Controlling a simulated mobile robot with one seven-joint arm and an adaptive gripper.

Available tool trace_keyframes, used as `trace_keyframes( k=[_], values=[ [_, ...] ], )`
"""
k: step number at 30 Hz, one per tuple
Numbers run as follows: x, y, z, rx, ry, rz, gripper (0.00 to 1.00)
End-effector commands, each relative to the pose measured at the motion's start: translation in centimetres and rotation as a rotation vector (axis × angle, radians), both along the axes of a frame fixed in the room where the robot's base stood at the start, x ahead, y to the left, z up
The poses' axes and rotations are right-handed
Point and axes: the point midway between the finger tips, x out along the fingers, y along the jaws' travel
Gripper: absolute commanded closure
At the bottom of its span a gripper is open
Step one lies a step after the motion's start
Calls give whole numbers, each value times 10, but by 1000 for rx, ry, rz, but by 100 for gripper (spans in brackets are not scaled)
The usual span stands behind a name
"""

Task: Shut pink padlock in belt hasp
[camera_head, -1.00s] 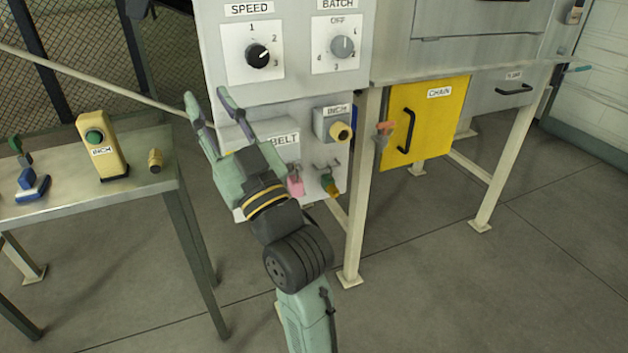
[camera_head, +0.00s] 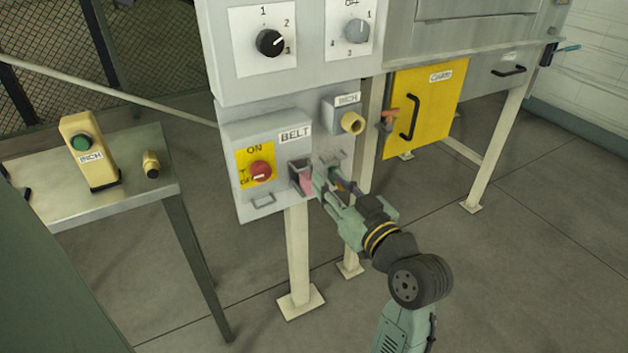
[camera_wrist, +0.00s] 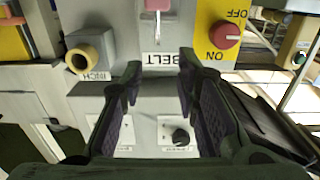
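The pink padlock (camera_head: 306,183) hangs at the right side of the BELT box, just left of my gripper (camera_head: 328,180). In the wrist view, which is upside down, the pink padlock (camera_wrist: 157,5) is cut by the top edge, beyond my fingertips. My gripper (camera_wrist: 160,68) is open, with nothing between its dark fingers. Whether a finger touches the padlock I cannot tell. The BELT box (camera_head: 287,160) has a red knob (camera_head: 261,171) on a yellow ON/OFF plate.
An INCH button housing (camera_head: 341,115) sticks out above my gripper. A table (camera_head: 150,190) with a yellow INCH box (camera_head: 90,150) stands at the left. A post (camera_head: 297,250) stands below the box; floor around is open.

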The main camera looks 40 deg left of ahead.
Motion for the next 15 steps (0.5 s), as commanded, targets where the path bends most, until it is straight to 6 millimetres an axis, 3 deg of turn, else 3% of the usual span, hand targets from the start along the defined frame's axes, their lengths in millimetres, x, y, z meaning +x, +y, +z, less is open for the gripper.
trace_keyframes(
  k=[6,15],
  values=[
    [12,34,3,0,0,5,71],
    [24,59,1,0,1,4,71]
  ],
)
